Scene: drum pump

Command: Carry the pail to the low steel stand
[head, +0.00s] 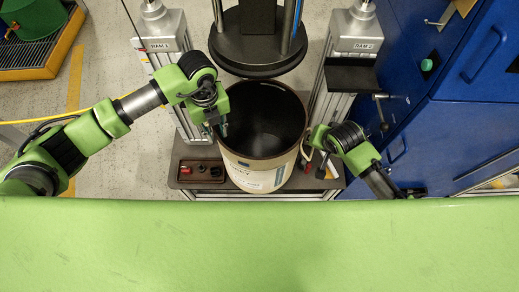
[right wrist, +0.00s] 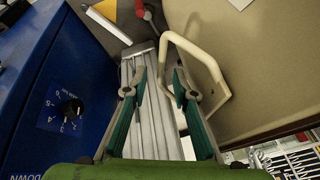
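The pail (head: 245,173) is a large beige cylinder with a dark, empty-looking inside, upright on the dark base plate between two ram columns. My left gripper (head: 221,127) is at the pail's left rim; whether its fingers are apart is too small to tell. My right gripper is beside the pail's right side in the head view (head: 314,140). In the right wrist view its fingers (right wrist: 157,92) are apart with nothing gripped between them. A cream loop handle (right wrist: 207,62) on the beige wall is just beyond the right finger. I cannot make out a low steel stand.
A round black ram plate (head: 258,54) hangs just behind the pail. Ram columns (head: 171,60) flank it. A small tray (head: 200,170) lies left of the pail on the base plate. Blue cabinets (head: 455,130) stand close on the right. Floor at left is mostly clear.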

